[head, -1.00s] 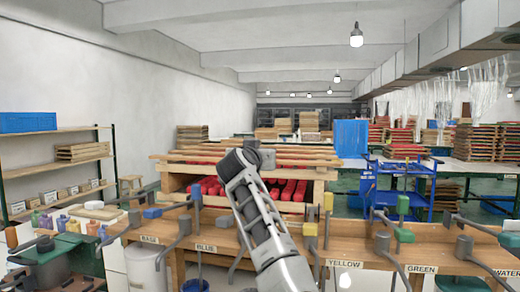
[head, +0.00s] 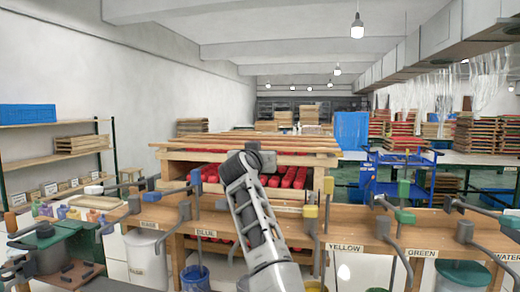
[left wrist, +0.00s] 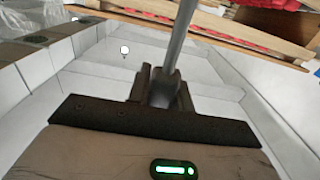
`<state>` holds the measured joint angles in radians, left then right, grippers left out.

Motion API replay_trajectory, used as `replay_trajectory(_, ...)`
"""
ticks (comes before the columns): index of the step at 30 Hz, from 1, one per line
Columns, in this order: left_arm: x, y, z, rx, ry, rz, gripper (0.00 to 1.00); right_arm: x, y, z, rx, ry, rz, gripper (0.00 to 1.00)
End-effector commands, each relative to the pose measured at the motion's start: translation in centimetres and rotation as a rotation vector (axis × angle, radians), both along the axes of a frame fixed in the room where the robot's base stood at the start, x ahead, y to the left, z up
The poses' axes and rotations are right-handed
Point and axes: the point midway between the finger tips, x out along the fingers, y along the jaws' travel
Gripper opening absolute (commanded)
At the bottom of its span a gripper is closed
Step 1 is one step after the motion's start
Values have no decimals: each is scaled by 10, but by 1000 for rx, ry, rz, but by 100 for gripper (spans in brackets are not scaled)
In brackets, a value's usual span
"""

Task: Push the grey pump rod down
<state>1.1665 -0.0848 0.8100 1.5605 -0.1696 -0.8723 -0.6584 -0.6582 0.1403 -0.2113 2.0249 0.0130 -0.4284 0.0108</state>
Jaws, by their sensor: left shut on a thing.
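In the left wrist view, a grey rod (left wrist: 182,40) runs up from between the dark fingers of my left gripper (left wrist: 160,88). The gripper is shut on it. The rod's upper end is out of the picture. In the head view, one of my arms rises over the bench in the middle, and no fingertips show clearly. Grey bent pump rods stand along the bench, some with coloured blocks: a blue block (head: 196,180), a yellow block (head: 310,211) and a green block (head: 404,217). I cannot tell which rod in the head view is the one held.
The wooden bench (head: 180,234) carries BASE, BLUE, YELLOW, GREEN and WATER labels. A white bin (head: 146,258) and a blue bucket (head: 195,278) stand below. A green-lidded pot (head: 45,255) is at lower left. A wooden rack (head: 230,158) with red pieces stands behind.

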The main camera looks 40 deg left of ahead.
Motion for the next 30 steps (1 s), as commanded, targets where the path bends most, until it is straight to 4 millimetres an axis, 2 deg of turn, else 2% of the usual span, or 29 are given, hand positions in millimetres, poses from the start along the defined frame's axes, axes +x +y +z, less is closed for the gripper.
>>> replay_trajectory(1,0,1,-18,3,4,2,0,1,2,-7,3,-5,5,33)
replay_trajectory(4,0,0,-29,2,1,1,0,1,3,-7,4,-7,11,33)
replay_trajectory(14,0,0,-29,0,-1,-1,0,-1,2,-3,2,-8,17,33)
replay_trajectory(15,0,0,-29,0,-1,-1,24,-1,2,-3,2,-9,17,33)
replay_trajectory(17,0,0,-29,0,-1,-1,41,-1,3,-3,2,-9,17,33)
replay_trajectory(18,0,0,-29,0,-1,-1,44,-1,3,-3,2,-9,17,33)
replay_trajectory(26,0,-1,-30,0,0,-1,44,-1,3,-4,3,-7,16,33)
replay_trajectory(30,-8,-5,-31,1,0,-1,44,0,4,-6,8,-10,13,33)
